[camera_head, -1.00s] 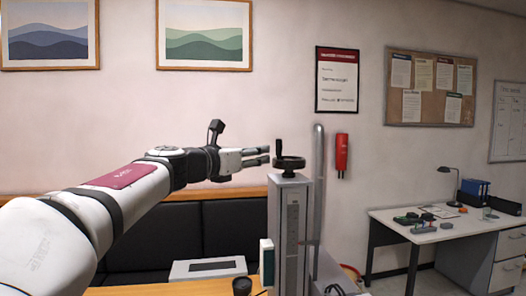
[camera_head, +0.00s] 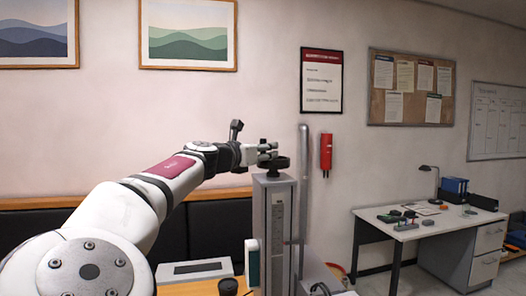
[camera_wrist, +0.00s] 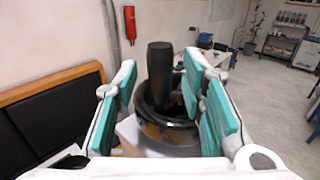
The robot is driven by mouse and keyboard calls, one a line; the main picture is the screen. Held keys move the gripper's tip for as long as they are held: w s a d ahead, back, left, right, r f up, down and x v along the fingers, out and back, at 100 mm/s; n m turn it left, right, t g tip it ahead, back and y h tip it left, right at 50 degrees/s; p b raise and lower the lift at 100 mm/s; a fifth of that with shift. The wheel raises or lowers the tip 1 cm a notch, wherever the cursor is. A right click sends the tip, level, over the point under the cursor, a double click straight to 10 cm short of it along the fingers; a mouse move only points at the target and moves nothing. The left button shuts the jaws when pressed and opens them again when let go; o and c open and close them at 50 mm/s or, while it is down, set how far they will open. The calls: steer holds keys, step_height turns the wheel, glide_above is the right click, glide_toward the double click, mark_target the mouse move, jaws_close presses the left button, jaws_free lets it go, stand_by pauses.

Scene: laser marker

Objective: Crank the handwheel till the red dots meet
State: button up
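The black handwheel (camera_head: 277,163) sits flat on top of a grey column (camera_head: 272,220). In the wrist view its round rim (camera_wrist: 165,128) lies below an upright black crank handle (camera_wrist: 159,72). My gripper (camera_head: 267,152) is at the handwheel's height, with its fingers overlapping the handle area. In the wrist view my gripper (camera_wrist: 160,82) is open, its teal pads on either side of the handle. The right pads look nearer to the handle; a gap shows on the left. I cannot tell whether any pad touches it. No red dots can be made out.
A grey post (camera_head: 304,190) stands just right of the column. A white panel device (camera_head: 195,269) and a dark cup (camera_head: 228,286) are on the wooden table. A red wall-mounted object (camera_head: 326,152) hangs behind. A desk (camera_head: 400,232) with tools is at right.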

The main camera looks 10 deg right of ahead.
jaws_close()
steer(key=shift+s+r+n+t+y+p, duration=0.1)
steer(key=shift+r+n+t+y+p, duration=0.25)
steer(key=shift+p, duration=0.65)
steer(key=shift+s+n+t+y+p, duration=0.15)
steer(key=shift+n+t+y+p, duration=0.1)
steer(key=shift+n+t+p, duration=0.25)
